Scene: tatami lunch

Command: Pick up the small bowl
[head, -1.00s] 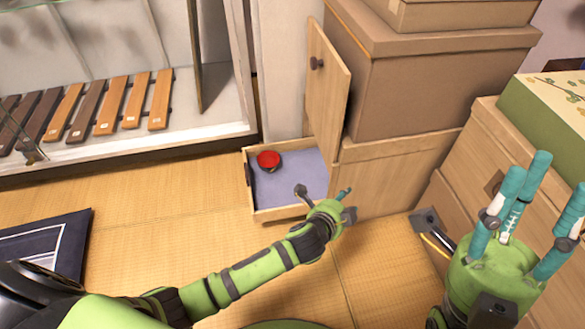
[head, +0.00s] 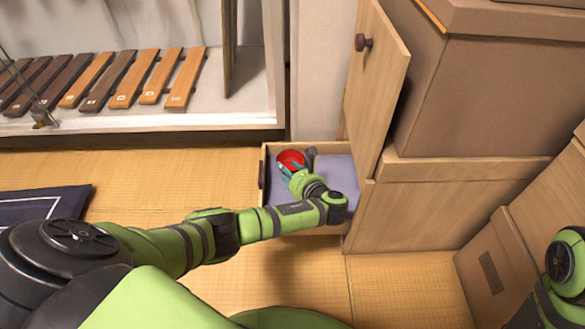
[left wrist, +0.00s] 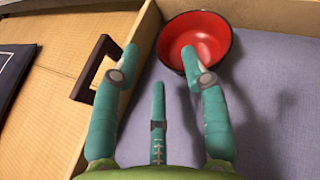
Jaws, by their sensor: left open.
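The small bowl (head: 291,157) is red inside with a dark rim. It sits in the open drawer (head: 338,172), near the drawer's far left corner. In the left wrist view the bowl (left wrist: 212,38) stands upright and looks empty. My left gripper (head: 294,171) is open over the drawer at the bowl's near side. In the left wrist view its teal fingers (left wrist: 160,58) are spread, and the right fingertip overlaps the bowl's near left rim. I cannot tell whether it touches. The other fingers are left of and below the bowl. My right gripper is out of view.
The drawer's front panel with its dark handle (left wrist: 95,68) is close to my left finger. An open cabinet door (head: 375,85) stands above the drawer's right side. Cardboard boxes (head: 480,90) are stacked at right.

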